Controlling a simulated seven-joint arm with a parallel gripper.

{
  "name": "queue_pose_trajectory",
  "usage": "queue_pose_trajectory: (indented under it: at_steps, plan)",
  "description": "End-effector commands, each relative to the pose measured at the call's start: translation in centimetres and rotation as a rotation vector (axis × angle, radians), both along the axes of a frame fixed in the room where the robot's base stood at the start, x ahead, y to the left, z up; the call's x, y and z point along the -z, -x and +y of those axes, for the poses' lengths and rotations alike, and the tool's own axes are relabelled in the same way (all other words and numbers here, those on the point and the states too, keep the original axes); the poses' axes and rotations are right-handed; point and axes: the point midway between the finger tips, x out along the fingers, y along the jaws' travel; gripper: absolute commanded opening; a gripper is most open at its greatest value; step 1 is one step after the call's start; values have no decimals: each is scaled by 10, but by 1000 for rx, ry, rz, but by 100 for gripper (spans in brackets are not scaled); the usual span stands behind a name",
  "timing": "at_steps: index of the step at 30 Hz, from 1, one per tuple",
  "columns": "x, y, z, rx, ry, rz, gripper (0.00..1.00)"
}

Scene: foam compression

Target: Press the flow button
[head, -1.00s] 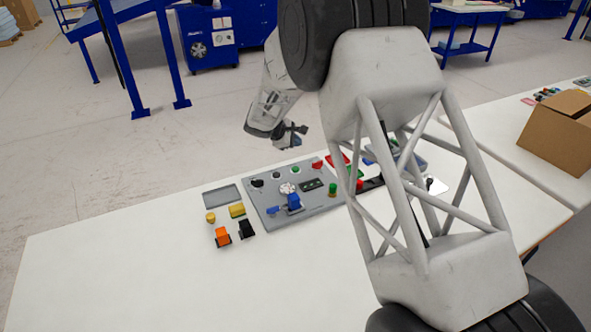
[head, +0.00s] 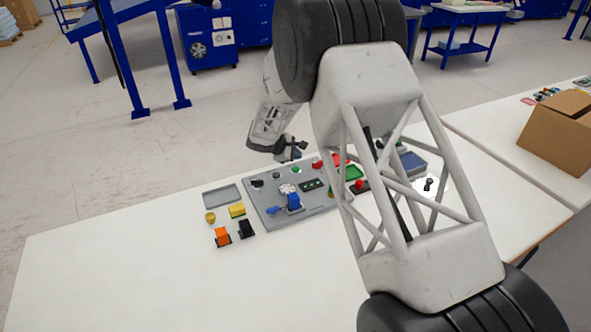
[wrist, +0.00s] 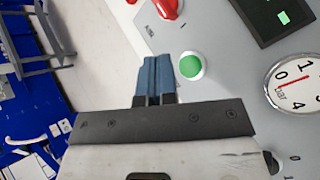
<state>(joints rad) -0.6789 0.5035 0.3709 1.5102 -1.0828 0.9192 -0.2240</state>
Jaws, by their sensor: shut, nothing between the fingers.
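The grey control panel (head: 262,209) lies on the white table. In the wrist view a round green button (wrist: 190,67) with a pale ring sits on the panel, just right of my fingertips. It also appears near the panel's far edge in the head view (head: 296,170). I cannot read a label that marks it as the flow button. My gripper (wrist: 155,59) is shut and empty, its blue fingers side by side. In the head view my gripper (head: 297,148) hangs above the panel's far edge. I cannot tell whether the fingers touch anything.
A red knob (wrist: 167,9), a dial gauge (wrist: 293,82) and a dark display (wrist: 278,18) surround the button. Blocks, including an orange one (head: 222,237) and a yellow one (head: 237,211), lie left of the panel. The table's front left is clear.

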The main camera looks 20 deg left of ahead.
Motion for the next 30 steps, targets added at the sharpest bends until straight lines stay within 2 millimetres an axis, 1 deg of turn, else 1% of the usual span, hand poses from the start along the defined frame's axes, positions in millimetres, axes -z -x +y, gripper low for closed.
queue_pose_trajectory:
  at_steps: [1,6,12,30]
  plan:
    - [5,0,0,1,0,1,0]
    - [18,0,0,-1,-1,-1,0]
    - [28,0,0,-1,-1,-1,0]
    - [30,0,0,0,-1,-1,0]
